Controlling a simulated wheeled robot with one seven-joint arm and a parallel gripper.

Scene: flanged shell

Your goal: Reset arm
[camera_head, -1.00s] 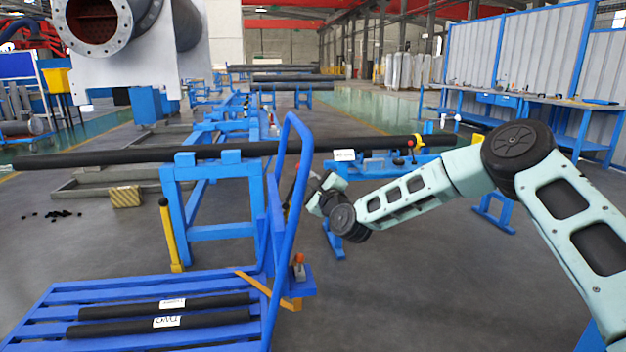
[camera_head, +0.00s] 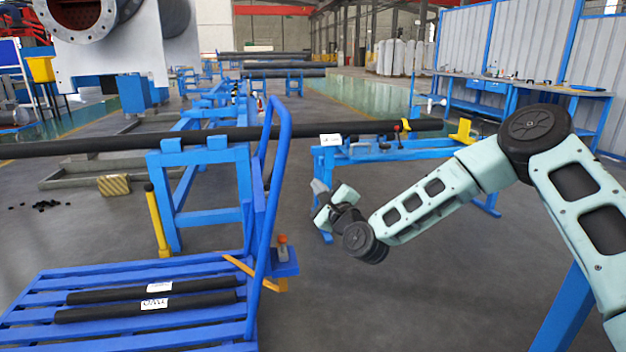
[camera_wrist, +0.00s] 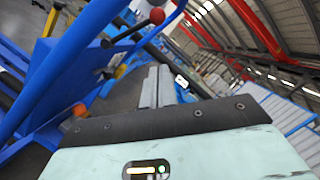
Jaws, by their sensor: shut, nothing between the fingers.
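My gripper (camera_head: 318,198) is at the end of my pale green arm, just right of the blue cart handle in the head view. In the wrist view my gripper's fingers (camera_wrist: 158,85) lie together, shut and empty. The head view shows it in the air, in front of the blue stand that bears the long black pipe. My forearm reaches left from the dark elbow joint at the right.
A blue cart (camera_head: 30,300) with two labelled black rods (camera_head: 190,299) stands at the lower left; its tall handle (camera_head: 273,200) is close to my gripper. A long black pipe (camera_head: 270,133) rests across blue stands (camera_head: 200,219). Open grey floor lies at lower centre.

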